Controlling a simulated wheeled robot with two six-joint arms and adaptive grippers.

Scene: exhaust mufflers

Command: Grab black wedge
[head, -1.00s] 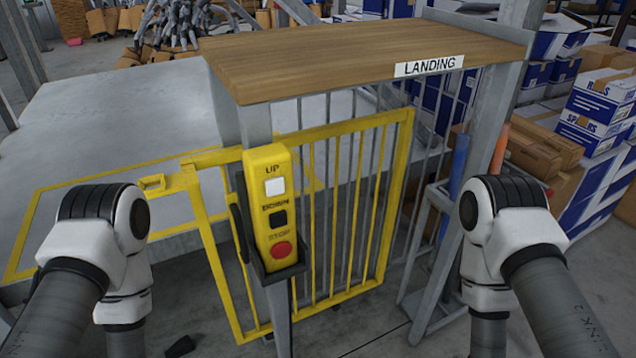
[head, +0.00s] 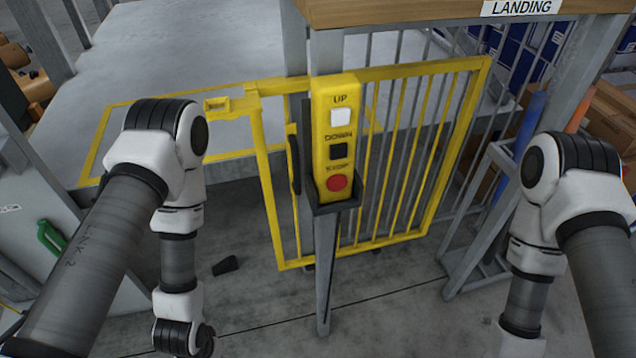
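A small black wedge (head: 226,265) lies on the grey concrete floor in the head view, left of the control post's foot and in front of the yellow gate. My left arm hangs down just left of the wedge, with a gap between them. Its gripper is below the picture's lower edge. My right arm hangs at the right side, far from the wedge. Its gripper is also out of the picture.
A yellow control box (head: 335,140) with UP, DOWN and STOP buttons stands on a thin grey post right of the wedge. A yellow barred gate (head: 268,200) stands behind it. A grey cabinet with a green handle (head: 50,238) is at the left. The floor around the wedge is clear.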

